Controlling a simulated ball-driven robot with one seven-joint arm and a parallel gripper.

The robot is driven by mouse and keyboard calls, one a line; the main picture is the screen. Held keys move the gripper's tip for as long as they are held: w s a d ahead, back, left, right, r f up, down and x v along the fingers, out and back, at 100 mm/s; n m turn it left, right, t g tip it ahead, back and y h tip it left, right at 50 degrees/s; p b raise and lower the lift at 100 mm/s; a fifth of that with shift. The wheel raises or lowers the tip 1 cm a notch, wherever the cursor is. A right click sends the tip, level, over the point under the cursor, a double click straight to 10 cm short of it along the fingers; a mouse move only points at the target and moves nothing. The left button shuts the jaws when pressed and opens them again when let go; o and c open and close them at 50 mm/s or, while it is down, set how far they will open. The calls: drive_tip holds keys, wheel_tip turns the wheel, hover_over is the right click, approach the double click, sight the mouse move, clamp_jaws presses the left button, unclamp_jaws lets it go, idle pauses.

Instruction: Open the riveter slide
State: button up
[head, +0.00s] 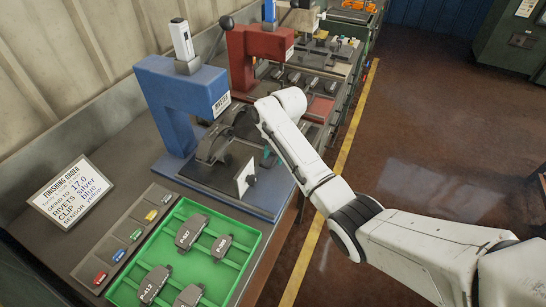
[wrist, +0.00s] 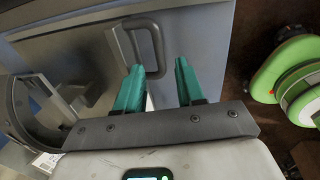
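The blue riveter (head: 180,85) stands on the bench with a small label on its head. Its dark slide (head: 215,175) sits low at the front, with a pale upright plate at its right end. In the wrist view, a dark U-shaped handle (wrist: 157,42) stands out from a grey surface. My gripper (wrist: 157,68) has its two teal fingers apart with a gap between them. The handle's outer bar lines up with that gap, just ahead of the fingertips; contact cannot be made out. In the head view my wrist hides most of the gripper (head: 266,157).
A green tray (head: 213,267) of brake shoes lies in front of the riveter, beside a strip of coloured parts (head: 133,236). An order sign (head: 70,192) stands left. A red press (head: 262,45) is behind. Open floor lies right of the bench.

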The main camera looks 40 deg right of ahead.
drive_tip(key=shift+w+f, duration=0.15)
drive_tip(key=shift+f, duration=0.85)
clamp_jaws()
